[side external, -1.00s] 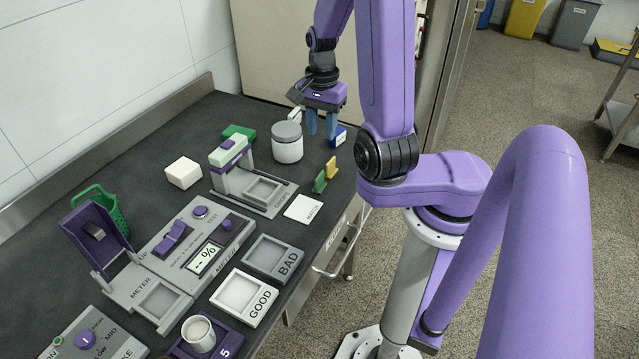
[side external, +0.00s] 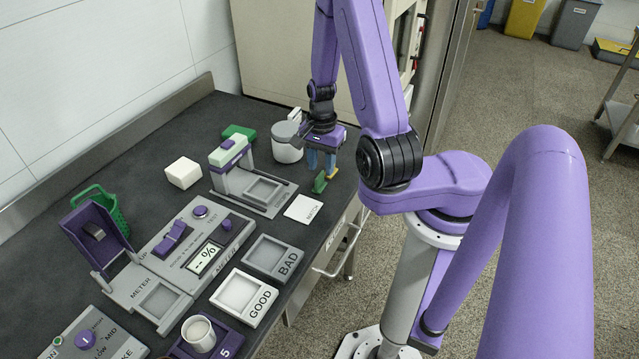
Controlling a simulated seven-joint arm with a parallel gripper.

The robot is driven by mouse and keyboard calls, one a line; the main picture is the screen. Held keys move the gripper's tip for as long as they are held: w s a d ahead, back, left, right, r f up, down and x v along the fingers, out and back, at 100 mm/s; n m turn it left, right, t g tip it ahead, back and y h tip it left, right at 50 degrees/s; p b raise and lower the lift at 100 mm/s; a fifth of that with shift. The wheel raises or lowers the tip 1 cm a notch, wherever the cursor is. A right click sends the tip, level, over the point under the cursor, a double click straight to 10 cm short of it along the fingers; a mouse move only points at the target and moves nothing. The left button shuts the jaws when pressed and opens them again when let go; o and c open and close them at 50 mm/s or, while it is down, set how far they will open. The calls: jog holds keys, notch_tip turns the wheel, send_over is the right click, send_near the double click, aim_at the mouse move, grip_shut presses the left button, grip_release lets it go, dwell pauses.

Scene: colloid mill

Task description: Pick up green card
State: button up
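The green card (side external: 319,184) stands upright near the right edge of the dark bench. A yellow card (side external: 332,174) stands just behind it, partly hidden by a finger. My gripper (side external: 321,169), purple with blue fingers, points down over the two cards. Its fingers are apart and nothing shows held between them. The fingertips overlap the tops of the cards in the picture; whether they touch either card I cannot tell.
A grey-lidded white jar (side external: 287,148) stands close to the left of my gripper. A white card (side external: 303,209) lies flat in front. A green block (side external: 238,131) lies behind.

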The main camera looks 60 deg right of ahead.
aim_at(319, 177)
jog(key=shift+w+f, duration=0.15)
jog(key=shift+f, duration=1.1)
jog(key=shift+w+f, duration=0.1)
jog(key=shift+f, duration=1.15)
grip_shut()
